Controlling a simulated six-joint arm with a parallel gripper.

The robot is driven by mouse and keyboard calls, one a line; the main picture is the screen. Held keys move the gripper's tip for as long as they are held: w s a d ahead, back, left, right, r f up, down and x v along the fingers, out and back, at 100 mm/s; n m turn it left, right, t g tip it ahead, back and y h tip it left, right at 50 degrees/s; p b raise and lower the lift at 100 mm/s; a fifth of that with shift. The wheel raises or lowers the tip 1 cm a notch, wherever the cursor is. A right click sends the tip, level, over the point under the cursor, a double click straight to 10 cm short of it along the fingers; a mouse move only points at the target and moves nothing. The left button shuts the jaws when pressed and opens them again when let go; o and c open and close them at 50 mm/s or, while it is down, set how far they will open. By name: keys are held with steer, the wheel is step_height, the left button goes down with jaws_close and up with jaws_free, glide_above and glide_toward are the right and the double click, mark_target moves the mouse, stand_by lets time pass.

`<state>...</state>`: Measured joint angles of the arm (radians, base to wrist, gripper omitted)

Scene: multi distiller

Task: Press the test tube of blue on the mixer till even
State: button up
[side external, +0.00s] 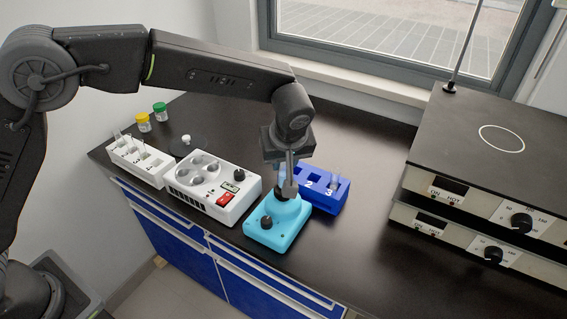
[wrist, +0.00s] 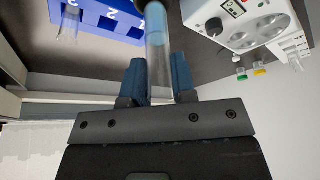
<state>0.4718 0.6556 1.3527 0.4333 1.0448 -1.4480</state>
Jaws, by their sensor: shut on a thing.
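The mixer (side external: 272,229) is a light blue block with a black knob on its front, standing near the bench's front edge. My gripper (side external: 287,187) points down directly over the mixer's top. In the wrist view my gripper (wrist: 158,85) is shut on a clear test tube (wrist: 157,52) with a bluish tint, held between its two fingers. In the side view the tube is mostly hidden by the gripper, so I cannot tell whether its lower end touches the mixer's cup.
A blue numbered rack (side external: 325,195) with a tube stands just right of and behind the mixer. A white centrifuge (side external: 211,188) with a red switch stands close on the left. Farther left is a white tube rack (side external: 137,162). Stacked hot plates (side external: 490,150) stand at right.

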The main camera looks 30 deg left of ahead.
steer(key=shift+r, duration=2.05)
